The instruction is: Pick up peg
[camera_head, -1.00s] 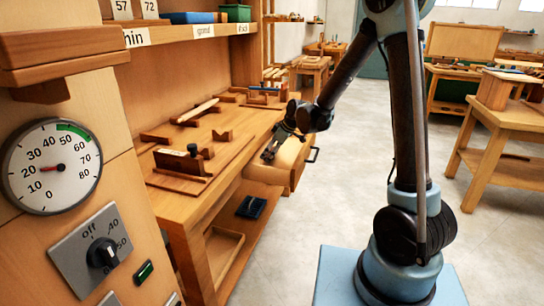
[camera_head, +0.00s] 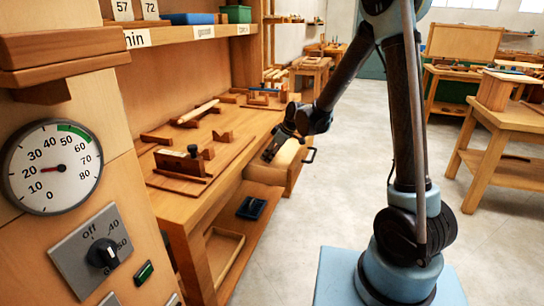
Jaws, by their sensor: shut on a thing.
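My gripper (camera_head: 270,153) points down and to the left at the right edge of the workbench, over the pulled-out drawer (camera_head: 289,172). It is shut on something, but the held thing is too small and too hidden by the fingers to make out. I cannot pick out the peg for certain in this view. The inside of the drawer is mostly hidden by my gripper and wrist.
The workbench (camera_head: 190,212) carries a wooden block with a dark knob (camera_head: 186,163), a pale rod on supports (camera_head: 199,111) and other wooden parts. The drawer handle (camera_head: 309,155) sticks out rightwards.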

